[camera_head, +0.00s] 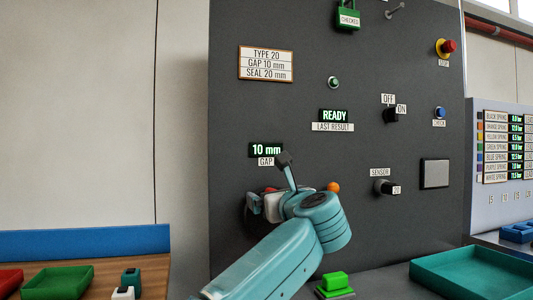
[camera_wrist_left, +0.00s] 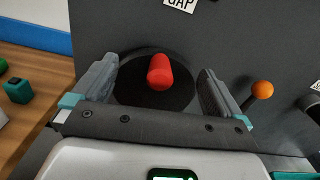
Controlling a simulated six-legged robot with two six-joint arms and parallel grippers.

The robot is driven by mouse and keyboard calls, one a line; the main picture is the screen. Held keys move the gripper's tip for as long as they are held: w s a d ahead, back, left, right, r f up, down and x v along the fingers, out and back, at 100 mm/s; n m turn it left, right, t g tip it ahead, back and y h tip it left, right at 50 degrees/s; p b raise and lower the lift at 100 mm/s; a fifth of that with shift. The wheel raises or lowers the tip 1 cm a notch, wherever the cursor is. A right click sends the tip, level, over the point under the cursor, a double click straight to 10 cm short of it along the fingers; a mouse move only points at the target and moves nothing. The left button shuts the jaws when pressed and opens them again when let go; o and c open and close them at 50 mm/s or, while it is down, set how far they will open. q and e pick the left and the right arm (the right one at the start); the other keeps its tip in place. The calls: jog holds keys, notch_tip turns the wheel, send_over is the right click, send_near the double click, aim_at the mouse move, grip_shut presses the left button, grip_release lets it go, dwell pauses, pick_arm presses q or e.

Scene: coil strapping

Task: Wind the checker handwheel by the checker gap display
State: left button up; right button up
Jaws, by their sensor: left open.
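The checker gap display (camera_head: 266,150) on the dark panel reads "10 mm". Below it, my left gripper (camera_head: 260,202) is at the checker handwheel, which my gripper and arm mostly hide in the head view. In the left wrist view the handwheel is a black disc (camera_wrist_left: 126,92) with a red knob (camera_wrist_left: 160,72). My left gripper (camera_wrist_left: 158,88) is open, its two fingers on either side of the knob with a gap on each side. I cannot tell how far the fingertips reach along the knob. My right gripper is not in view.
A plate (camera_head: 266,63) reads type 20, gap 10 mm, seal 20 mm. The result display (camera_head: 335,115) reads "READY". An orange ball lever (camera_head: 333,187) sits just right of the wheel.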

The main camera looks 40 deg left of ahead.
pick_arm(q)
jog(key=shift+b+v, duration=0.95)
jog(key=shift+v, duration=1.65)
jog(key=shift+d, duration=0.1)
